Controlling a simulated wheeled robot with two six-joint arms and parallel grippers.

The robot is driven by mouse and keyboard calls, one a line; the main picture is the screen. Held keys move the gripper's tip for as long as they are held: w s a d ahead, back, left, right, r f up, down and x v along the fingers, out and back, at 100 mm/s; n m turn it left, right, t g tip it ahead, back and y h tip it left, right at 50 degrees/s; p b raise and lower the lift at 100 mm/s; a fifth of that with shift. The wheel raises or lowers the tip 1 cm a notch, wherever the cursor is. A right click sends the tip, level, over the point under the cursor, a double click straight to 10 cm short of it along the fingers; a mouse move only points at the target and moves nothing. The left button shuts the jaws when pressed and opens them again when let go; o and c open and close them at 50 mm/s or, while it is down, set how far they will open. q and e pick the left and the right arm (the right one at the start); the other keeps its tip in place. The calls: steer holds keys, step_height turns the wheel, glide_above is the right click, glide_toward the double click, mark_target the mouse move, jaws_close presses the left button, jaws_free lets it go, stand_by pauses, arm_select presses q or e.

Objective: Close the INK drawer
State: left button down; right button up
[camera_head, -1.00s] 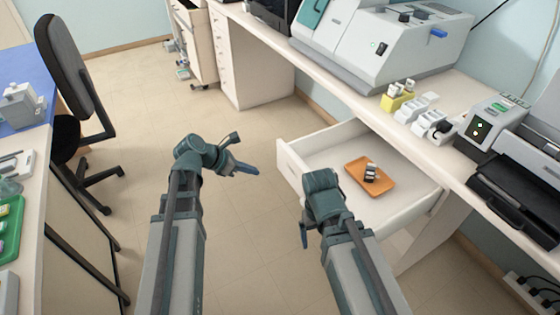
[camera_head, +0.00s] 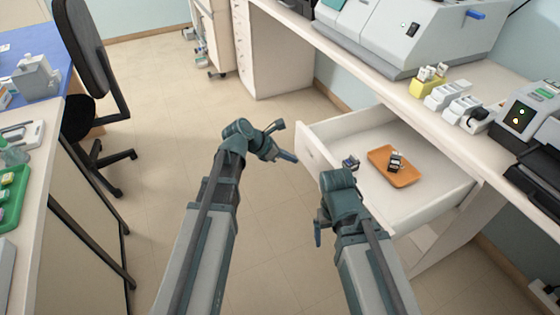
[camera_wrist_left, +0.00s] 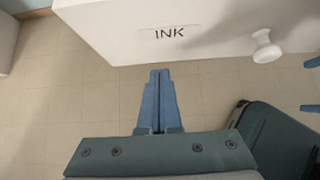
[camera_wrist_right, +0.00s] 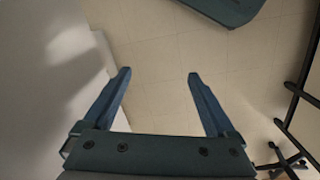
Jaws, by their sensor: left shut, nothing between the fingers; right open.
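The INK drawer (camera_head: 312,150) is pulled open under the right-hand counter. Its white front, with the INK label (camera_wrist_left: 169,33) and a round knob (camera_wrist_left: 266,46), fills the top of the left wrist view. My left gripper (camera_head: 292,158) is shut and empty, close to the drawer front; its fingertips (camera_wrist_left: 159,72) lie just below the label in the left wrist view, and contact cannot be told. My right gripper (camera_head: 318,235) is open, low at the near side of the drawer front; its spread, empty fingers (camera_wrist_right: 158,75) show over floor in the right wrist view.
Inside the drawer lie an orange tray (camera_head: 384,172) with a small dark-and-white bottle (camera_head: 396,161) and another small dark item (camera_head: 351,163). A chair (camera_head: 85,60) and left-hand table stand at left.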

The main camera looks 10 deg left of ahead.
mark_target(308, 155)
arm_select(q)
steer(key=shift+w+d+r, duration=0.1)
steer(key=shift+w+d, duration=0.45)
steer(key=shift+d, duration=0.2)
steer(key=shift+w+d+r, duration=0.1)
steer(key=shift+w+d, duration=0.4)
steer(key=shift+d, duration=0.2)
arm_select(e)
steer(key=shift+r, duration=0.2)
arm_select(q)
steer(key=shift+w+d, duration=0.3)
steer(key=shift+d, duration=0.1)
steer(key=w+d, duration=0.4)
steer(key=d, duration=0.2)
steer(key=w+d, duration=0.5)
steer(key=d, duration=0.1)
steer(key=w+d, duration=0.5)
steer(key=d, duration=0.2)
steer(key=w+d, duration=0.1)
steer(key=d, duration=0.1)
steer(key=w+d, duration=0.4)
steer(key=d, duration=0.1)
steer(key=shift+w+d, duration=0.3)
steer(key=shift+d, duration=0.2)
arm_select(e)
steer(key=shift+w+d, duration=0.7)
steer(key=shift+d, duration=0.25)
arm_select(q)
steer(key=shift+r, duration=0.1)
